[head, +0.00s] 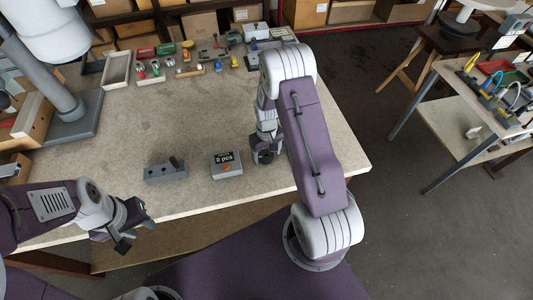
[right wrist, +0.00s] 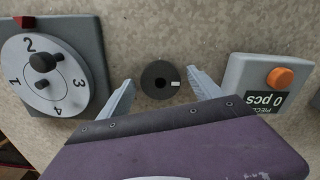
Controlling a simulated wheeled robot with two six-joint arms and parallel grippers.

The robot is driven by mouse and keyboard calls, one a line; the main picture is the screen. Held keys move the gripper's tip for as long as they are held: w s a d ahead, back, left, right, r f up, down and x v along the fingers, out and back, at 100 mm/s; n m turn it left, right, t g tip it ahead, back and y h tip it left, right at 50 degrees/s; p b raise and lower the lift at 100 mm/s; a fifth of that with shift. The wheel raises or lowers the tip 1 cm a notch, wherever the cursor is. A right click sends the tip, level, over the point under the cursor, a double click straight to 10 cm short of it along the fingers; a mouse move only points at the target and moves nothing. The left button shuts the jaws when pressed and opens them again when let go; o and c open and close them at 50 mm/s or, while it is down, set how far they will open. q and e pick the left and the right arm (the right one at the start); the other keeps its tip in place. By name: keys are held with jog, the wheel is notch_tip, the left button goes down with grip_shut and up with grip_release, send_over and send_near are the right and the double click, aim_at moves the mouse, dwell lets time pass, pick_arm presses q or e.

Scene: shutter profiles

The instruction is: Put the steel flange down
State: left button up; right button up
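The flange appears as a dark round disc with a centre hole and a small white mark (right wrist: 161,80), lying on the tabletop in the right wrist view. My right gripper (right wrist: 160,76) is open, with its two pale fingers spread on either side of the disc and a visible gap on each side. In the head view my right gripper (head: 265,155) is low over the table beside the counter box, and the arm partly hides that spot. My left gripper (head: 134,230) is open and empty at the table's front left edge.
A grey counter box with an orange button, reading 0 pcs (head: 226,164), stands beside the right gripper. A numbered dial box (right wrist: 48,70) is on the other side. A grey block (head: 166,171) lies further left. Trays and small parts line the table's back (head: 180,60). The table's middle is clear.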

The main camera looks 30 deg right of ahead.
jog(key=shift+r, duration=0.2)
notch_tip(320, 180, up, 12)
jog(key=s+a+r, duration=0.1)
jog(key=s+a, duration=0.2)
jog(key=s, duration=0.3)
jog(key=s+a+r+t+b, duration=0.1)
jog(key=s+a, duration=0.3)
jog(key=s, duration=0.3)
jog(key=shift+a+r+m, duration=0.15)
jog(key=shift+a+m, duration=0.15)
jog(key=shift+s, duration=0.2)
jog(key=shift+c, duration=0.3)
